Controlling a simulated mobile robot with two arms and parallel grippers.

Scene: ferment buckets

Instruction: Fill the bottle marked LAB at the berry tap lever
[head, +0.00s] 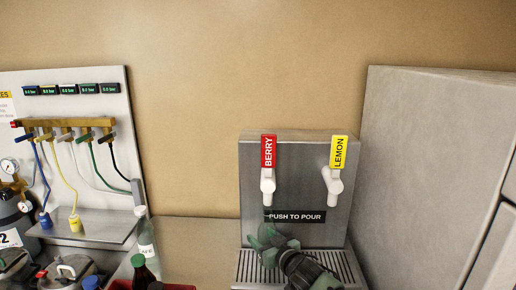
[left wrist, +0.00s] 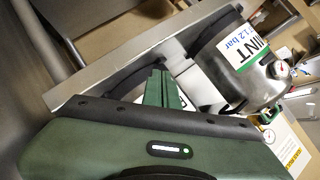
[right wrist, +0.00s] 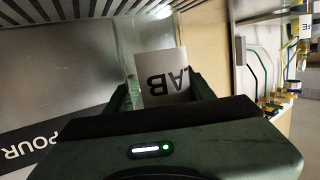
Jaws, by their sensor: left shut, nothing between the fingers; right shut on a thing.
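The tap unit (head: 295,180) has a red BERRY lever (head: 268,152) and a yellow LEMON lever (head: 339,152), both upright, above a PUSH TO POUR sign (head: 295,216). My right gripper (head: 268,243) is below the berry tap, over the slotted drip tray (head: 350,268). In the right wrist view it is shut on a clear bottle (right wrist: 145,50) whose white label reads LAB. In the head view the gripper hides the bottle, and its fill level cannot be told. My left gripper (left wrist: 162,82) is shut and empty, seen only in the left wrist view.
A metal MINT keg (left wrist: 238,65) is close to my left gripper. A clear white-capped bottle (head: 146,240) and a green-capped dark bottle (head: 143,274) stand left of the taps. A grey cabinet (head: 425,170) closes off the right. Gauges and hoses are at far left.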

